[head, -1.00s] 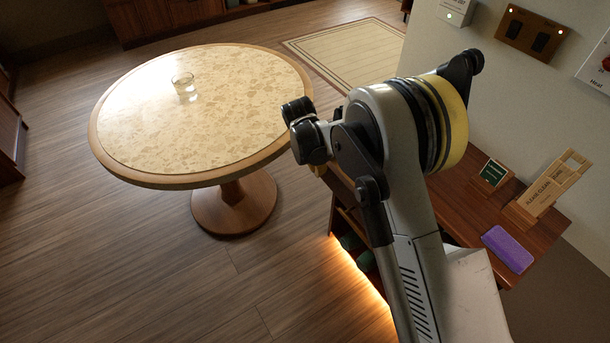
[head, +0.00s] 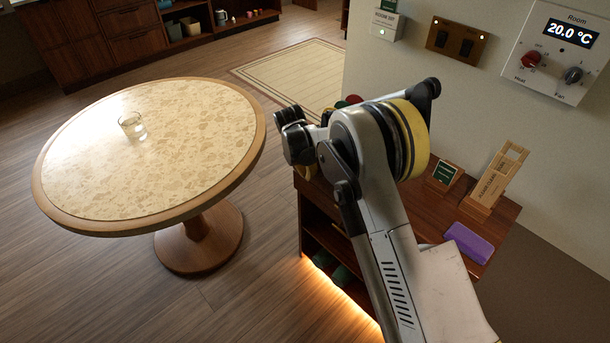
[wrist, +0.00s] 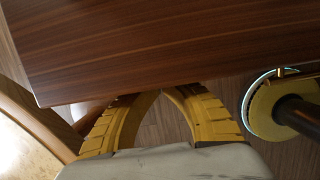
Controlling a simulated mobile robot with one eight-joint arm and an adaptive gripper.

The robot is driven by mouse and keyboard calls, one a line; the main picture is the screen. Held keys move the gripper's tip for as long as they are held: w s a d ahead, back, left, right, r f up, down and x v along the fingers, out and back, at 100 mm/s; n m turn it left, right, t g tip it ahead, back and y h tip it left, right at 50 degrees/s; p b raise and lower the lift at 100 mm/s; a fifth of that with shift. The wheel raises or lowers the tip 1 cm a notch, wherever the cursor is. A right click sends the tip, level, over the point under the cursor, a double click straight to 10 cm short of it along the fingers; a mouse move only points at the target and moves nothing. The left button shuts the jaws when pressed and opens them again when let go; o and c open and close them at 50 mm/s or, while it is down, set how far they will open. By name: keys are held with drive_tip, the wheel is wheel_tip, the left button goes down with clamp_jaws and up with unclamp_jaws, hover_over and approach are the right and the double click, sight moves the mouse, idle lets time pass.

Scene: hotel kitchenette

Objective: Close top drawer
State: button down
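The low wooden cabinet (head: 445,195) stands beside my arm in the head view, with open shelves on its left side. No top drawer front on it can be made out; my arm covers much of it. My gripper's yellow fingers show in the wrist view (wrist: 163,95), their tips drawn together at the edge of a dark wood panel (wrist: 170,45). Nothing shows between them. I cannot tell whether they touch the panel or whether it is a drawer. In the head view the gripper is mostly hidden behind my wrist. Another dark wooden cabinet (head: 125,22) has drawer fronts at the back left.
A round stone-topped table (head: 200,105) with a glass (head: 132,127) stands left. The near cabinet carries a purple block (head: 468,243), a small green sign (head: 444,174) and a wooden card holder (head: 497,180). A wall (head: 400,70) is behind. Floor is clear at lower left.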

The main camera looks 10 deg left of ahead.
drive_tip(key=s+a+r+p, duration=0.3)
drive_tip(key=s+a+r, duration=0.1)
drive_tip(key=r, duration=0.5)
drive_tip(key=shift+s+r+p, duration=0.3)
drive_tip(key=shift+s+r, duration=0.1)
drive_tip(key=shift+s, duration=0.05)
